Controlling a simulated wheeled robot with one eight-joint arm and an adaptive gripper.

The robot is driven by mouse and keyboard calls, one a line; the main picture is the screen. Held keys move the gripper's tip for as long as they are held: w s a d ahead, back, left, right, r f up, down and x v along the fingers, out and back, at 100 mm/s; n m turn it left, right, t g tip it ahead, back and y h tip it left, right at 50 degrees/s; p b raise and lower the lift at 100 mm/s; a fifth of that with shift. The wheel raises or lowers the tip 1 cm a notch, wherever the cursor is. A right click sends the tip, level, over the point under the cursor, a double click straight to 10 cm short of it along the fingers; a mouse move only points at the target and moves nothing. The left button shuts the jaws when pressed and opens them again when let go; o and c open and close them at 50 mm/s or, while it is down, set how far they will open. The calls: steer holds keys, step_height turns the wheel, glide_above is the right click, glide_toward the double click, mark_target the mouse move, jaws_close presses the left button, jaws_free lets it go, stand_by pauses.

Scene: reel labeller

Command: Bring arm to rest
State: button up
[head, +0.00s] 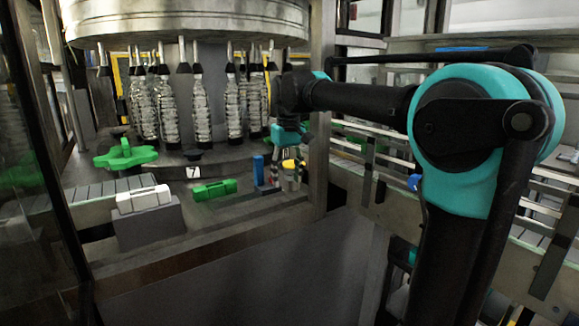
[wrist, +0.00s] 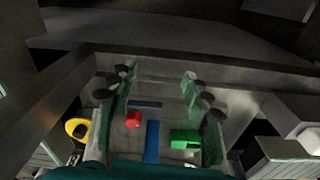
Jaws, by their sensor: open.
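My gripper (head: 289,152) hangs at the end of my teal and black arm, over the right end of the machine ledge in the head view. In the wrist view its two greenish fingers (wrist: 161,78) stand apart with nothing held between them. Beyond and below the fingers are a red piece (wrist: 133,120), a blue upright piece (wrist: 152,142) and a green block (wrist: 185,139). In the head view the blue piece (head: 258,170) stands just left of my gripper. The exact gap between gripper and ledge is hard to judge.
A yellow-topped holder (head: 293,165) stands close below my gripper. The green block (head: 214,190) lies left, then a white block (head: 144,199) on a grey stand (head: 150,226). A green star wheel (head: 126,155) and hanging bottles (head: 200,107) are behind. A metal post (head: 319,110) stands right.

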steer(key=s+d+f+m+t, duration=0.1)
steer(key=s+d+f, duration=0.2)
steer(key=d+f, duration=0.4)
steer(key=s+d+f+m+t, duration=0.1)
steer(key=s+d+f+m, duration=0.15)
steer(key=d+f, duration=0.45)
steer(key=s+d+f+m, duration=0.1)
steer(key=s+d+f, duration=0.2)
steer(key=s+f, duration=0.4)
steer(key=s+d+f+m+t, duration=0.1)
steer(key=s+d+f, duration=0.2)
steer(key=s+f, duration=0.4)
step_height(320, 180, down, 2)
steer(key=shift+s+f, duration=0.2)
